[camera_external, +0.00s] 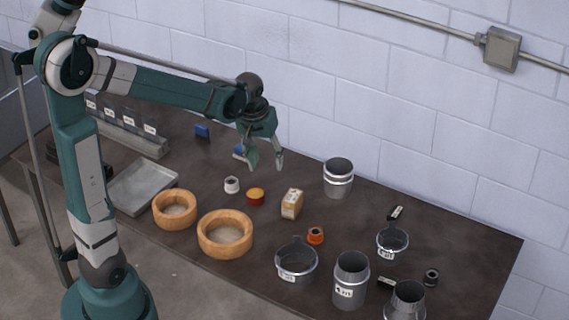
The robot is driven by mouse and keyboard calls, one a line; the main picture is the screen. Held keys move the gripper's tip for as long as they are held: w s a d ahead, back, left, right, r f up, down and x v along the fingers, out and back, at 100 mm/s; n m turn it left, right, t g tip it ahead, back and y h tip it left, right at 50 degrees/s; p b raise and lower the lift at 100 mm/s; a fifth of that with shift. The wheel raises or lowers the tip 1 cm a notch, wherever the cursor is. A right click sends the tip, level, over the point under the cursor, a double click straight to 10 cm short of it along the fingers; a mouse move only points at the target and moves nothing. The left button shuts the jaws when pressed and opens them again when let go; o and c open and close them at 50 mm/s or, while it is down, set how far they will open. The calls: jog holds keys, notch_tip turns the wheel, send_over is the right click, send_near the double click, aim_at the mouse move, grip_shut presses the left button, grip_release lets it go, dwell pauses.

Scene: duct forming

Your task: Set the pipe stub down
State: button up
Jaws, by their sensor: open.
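My gripper (266,166) is open over the back middle of the table, pointing down, with nothing seen between its fingers. Several short metal pipe pieces stand upright on the table. One banded cylinder (338,180) is at the back, right of my gripper. A plain cylinder with a label (350,285) is near the front edge. A stepped cylinder (406,303) is at the front right, partly cut off by the frame. I cannot tell which of these is the pipe stub. A small white collar-like piece (232,185) sits below and left of my gripper.
A wall closes the back.

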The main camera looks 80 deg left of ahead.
jog(key=s+d+r+m+t, duration=0.1)
jog(key=s+d+r+m, duration=0.1)
jog(key=d, duration=1)
jog(key=s+d+r+m+t+h, duration=0.1)
jog(key=s+d+m, duration=0.4)
jog(key=d, duration=0.7)
jog(key=s+d+r+m+t, duration=0.3)
jog(key=s+d+r+m, duration=0.1)
jog(key=d, duration=0.8)
jog(key=shift+d+m, duration=0.3)
jog(key=shift+m, duration=0.1)
jog(key=shift+r, duration=0.1)
dwell(0.4)
